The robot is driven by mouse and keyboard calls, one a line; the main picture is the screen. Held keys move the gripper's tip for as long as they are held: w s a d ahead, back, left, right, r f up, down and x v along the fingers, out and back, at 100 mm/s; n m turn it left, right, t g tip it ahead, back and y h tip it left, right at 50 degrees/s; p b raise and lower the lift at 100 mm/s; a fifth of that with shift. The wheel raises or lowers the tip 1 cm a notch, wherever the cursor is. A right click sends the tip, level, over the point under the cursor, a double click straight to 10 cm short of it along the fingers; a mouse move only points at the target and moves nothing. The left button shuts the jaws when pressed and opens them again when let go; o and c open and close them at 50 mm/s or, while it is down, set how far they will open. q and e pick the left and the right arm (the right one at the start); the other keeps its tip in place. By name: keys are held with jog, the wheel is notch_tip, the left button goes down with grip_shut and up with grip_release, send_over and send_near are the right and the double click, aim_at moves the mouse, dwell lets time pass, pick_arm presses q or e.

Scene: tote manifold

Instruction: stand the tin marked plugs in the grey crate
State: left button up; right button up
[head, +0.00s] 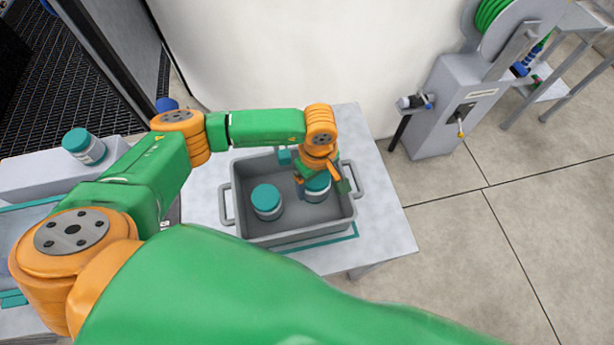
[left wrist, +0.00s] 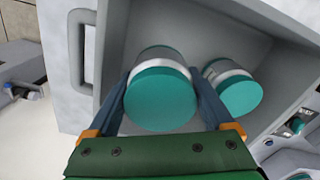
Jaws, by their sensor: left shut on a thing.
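The grey crate (head: 262,240) stands on a pale table, its open top facing up. My left gripper (head: 316,182) reaches down inside its right part and is shut on a teal-lidded tin (head: 317,192). In the left wrist view the held tin (left wrist: 160,100) sits between the two fingers, lid toward the camera. It looks upright in the head view; I cannot tell whether it touches the crate floor. A second teal-lidded tin (head: 267,203) stands in the crate to its left, apart from it. No marking on either tin is readable. My right gripper is not in view.
Another teal-lidded tin (head: 84,146) stands on a grey surface at the left. A small teal thing (head: 285,157) shows at the crate's back wall, partly hidden. A grey machine with a green hose reel (head: 493,12) stands at the right. The crate's front right floor is clear.

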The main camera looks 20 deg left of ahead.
pick_arm(q)
notch_tip(320, 180, down, 5)
jog(key=shift+w+d+r, duration=0.1)
jog(key=shift+w, duration=0.1)
jog(key=shift+f, duration=0.2)
jog(key=o, duration=1.2)
jog(key=shift+c, duration=0.2)
jog(key=shift+r, duration=0.1)
jog(key=shift+r, duration=0.3)
notch_tip(320, 180, up, 11)
jog(key=shift+b, duration=1.05)
jog(key=shift+r, duration=0.35)
